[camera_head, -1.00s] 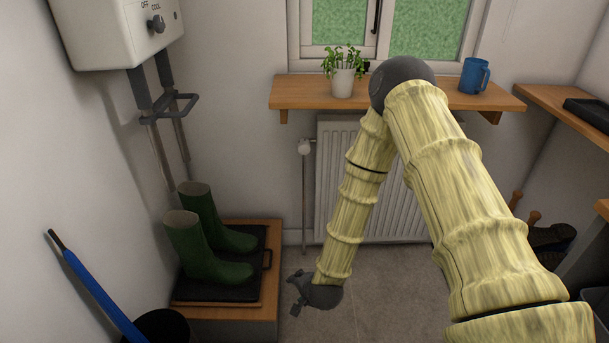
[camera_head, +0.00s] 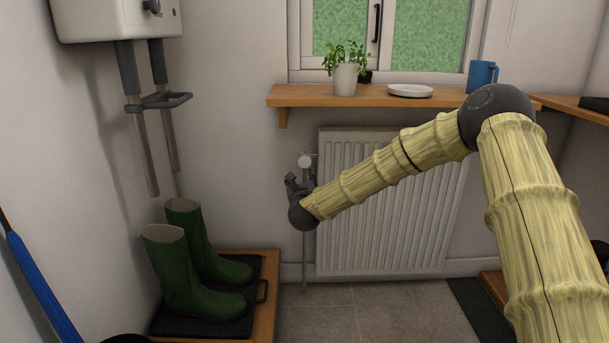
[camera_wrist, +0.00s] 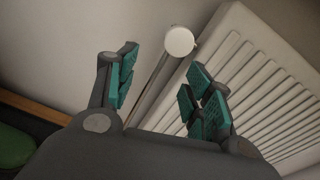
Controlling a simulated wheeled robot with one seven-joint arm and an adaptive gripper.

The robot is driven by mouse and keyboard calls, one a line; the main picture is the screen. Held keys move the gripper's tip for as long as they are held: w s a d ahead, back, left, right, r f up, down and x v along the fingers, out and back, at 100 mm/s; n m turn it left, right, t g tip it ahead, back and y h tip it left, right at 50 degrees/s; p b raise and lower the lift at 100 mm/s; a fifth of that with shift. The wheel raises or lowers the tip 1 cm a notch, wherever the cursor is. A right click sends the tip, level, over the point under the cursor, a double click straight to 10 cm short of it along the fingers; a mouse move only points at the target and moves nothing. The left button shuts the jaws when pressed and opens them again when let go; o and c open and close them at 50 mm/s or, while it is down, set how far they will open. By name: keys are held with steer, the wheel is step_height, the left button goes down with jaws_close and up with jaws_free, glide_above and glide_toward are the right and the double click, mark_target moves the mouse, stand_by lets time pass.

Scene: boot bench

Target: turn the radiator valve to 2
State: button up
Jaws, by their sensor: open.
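The radiator valve is a round white knob (camera_head: 305,161) on a pipe at the upper left corner of the white radiator (camera_head: 375,245). In the wrist view the valve knob (camera_wrist: 180,41) shows its round end face beyond the fingertips, between the two fingers in the picture. No numbers on it can be made out. My gripper (camera_head: 299,183) is just below the knob in the head view. In the wrist view my gripper (camera_wrist: 160,82) has its teal-padded fingers spread apart, with nothing between them. It appears apart from the knob.
A wooden shelf (camera_head: 285,97) above the radiator holds a potted plant (camera_head: 345,75), a white dish (camera_head: 410,90) and a blue mug (camera_head: 482,76). Green boots (camera_head: 185,275) stand on a black tray at lower left. A water heater (camera_head: 105,18) hangs upper left.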

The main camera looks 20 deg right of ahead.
mark_target(305, 159)
steer(key=w+d+b, duration=0.1)
steer(key=w, duration=0.3)
steer(key=w+d+r+m+b, duration=0.1)
steer(key=w+d, duration=0.1)
steer(key=w, duration=0.1)
steer(key=w+d+r+m+h+b, duration=0.1)
steer(key=w+d, duration=0.1)
steer(key=w, duration=0.2)
steer(key=shift+w+r+b, duration=0.15)
steer(key=shift+w+b, duration=0.15)
steer(key=shift+b, duration=0.05)
steer(key=c, duration=0.7)
